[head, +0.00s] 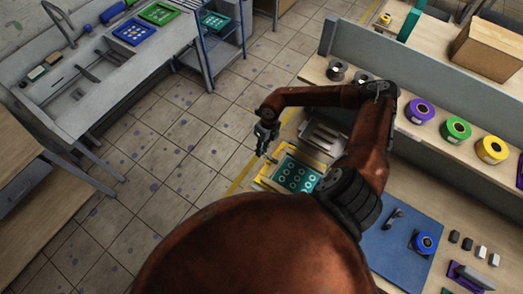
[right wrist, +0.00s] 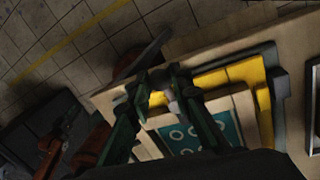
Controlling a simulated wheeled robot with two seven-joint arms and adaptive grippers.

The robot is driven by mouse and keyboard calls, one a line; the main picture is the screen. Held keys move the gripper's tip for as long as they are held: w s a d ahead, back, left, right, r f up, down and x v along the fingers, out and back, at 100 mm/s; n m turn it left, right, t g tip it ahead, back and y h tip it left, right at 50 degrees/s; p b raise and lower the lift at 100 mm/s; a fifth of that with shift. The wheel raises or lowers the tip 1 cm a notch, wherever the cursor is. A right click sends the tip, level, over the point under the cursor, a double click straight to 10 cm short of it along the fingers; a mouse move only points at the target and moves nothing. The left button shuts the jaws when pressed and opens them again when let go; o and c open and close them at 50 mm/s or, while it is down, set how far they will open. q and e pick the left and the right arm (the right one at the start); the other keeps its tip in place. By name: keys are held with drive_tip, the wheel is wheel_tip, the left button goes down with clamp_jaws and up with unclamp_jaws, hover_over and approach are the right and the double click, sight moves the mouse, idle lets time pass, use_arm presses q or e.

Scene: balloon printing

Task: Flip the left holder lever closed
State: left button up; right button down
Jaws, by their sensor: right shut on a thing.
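The printing station (head: 272,180) has a yellow base and a teal plate (head: 297,174) with rows of pale rings. My right gripper (head: 268,153) comes down at its left far corner, beside the teal plate. In the right wrist view, the dark green fingers (right wrist: 166,93) are closed around a small grey piece, which looks like the left holder lever (right wrist: 169,94). The fingers cover much of it, so its exact angle is hard to tell. The teal plate (right wrist: 190,138) in its pale frame lies just below. My left gripper is not seen.
A slotted metal rack (head: 322,135) stands just beyond the station. Purple (head: 421,110), green (head: 456,130) and yellow (head: 492,149) rolls sit on the right bench. A blue mat (head: 395,250) lies nearer. Tiled floor is open to the left.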

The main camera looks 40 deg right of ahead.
idle(0.4)
drive_tip(key=c, duration=1.7)
unclamp_jaws()
drive_tip(key=shift+c, duration=0.2)
wheel_tip(320, 180, up, 12)
drive_tip(key=d, duration=0.2)
drive_tip(key=shift+d, duration=0.2)
drive_tip(key=shift+w+f, duration=0.1)
drive_tip(key=shift+f, duration=0.05)
